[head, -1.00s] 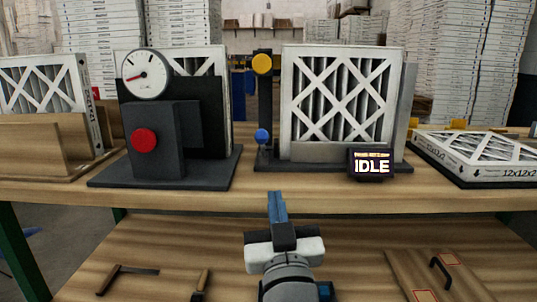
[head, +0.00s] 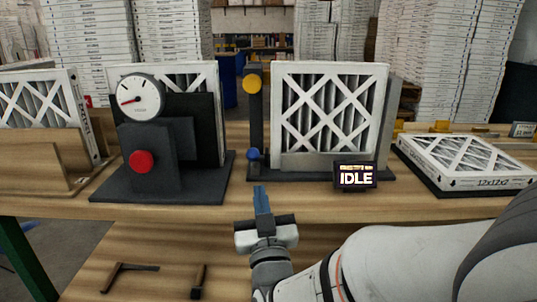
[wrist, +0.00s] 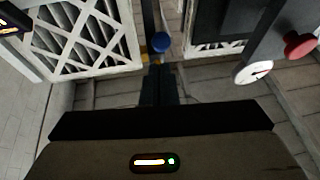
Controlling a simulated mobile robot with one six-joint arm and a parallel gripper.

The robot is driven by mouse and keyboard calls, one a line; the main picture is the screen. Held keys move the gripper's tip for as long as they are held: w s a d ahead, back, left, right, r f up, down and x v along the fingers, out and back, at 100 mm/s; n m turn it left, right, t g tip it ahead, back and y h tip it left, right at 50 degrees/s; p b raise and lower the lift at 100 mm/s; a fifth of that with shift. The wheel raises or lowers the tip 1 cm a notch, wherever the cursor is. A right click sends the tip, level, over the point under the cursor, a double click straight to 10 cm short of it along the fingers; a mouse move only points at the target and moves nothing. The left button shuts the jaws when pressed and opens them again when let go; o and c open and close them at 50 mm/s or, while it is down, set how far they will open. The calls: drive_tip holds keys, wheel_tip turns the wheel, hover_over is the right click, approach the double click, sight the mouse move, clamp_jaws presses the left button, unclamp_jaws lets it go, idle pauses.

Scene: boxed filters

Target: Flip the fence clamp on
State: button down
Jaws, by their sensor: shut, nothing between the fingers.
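A dark fixture (head: 256,110) stands on the bench with a framed pleated filter (head: 332,108) upright on its right. It has a yellow round knob (head: 253,84) at the top and a blue ball knob (head: 253,154) low down. No label shows which part is the fence clamp. My gripper (head: 262,188) is shut and empty, its blue fingers pointing up just below and in front of the blue knob, apart from it. In the wrist view the blue knob (wrist: 161,42) lies just beyond the dark fingertips (wrist: 156,68). A small display (head: 355,176) reads IDLE.
A gauge stand with a red button (head: 141,160) is close on the left. A wooden rack (head: 40,160) holds a filter at far left. Another filter (head: 468,160) lies flat at right. The bench front edge runs beneath my gripper; tools lie on the shelf below.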

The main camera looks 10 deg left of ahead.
sight(255, 159)
drive_tip(key=x, duration=0.7)
drive_tip(key=shift+w+a+p, duration=0.15)
drive_tip(key=shift+w+p, duration=0.1)
drive_tip(key=shift+p, duration=0.05)
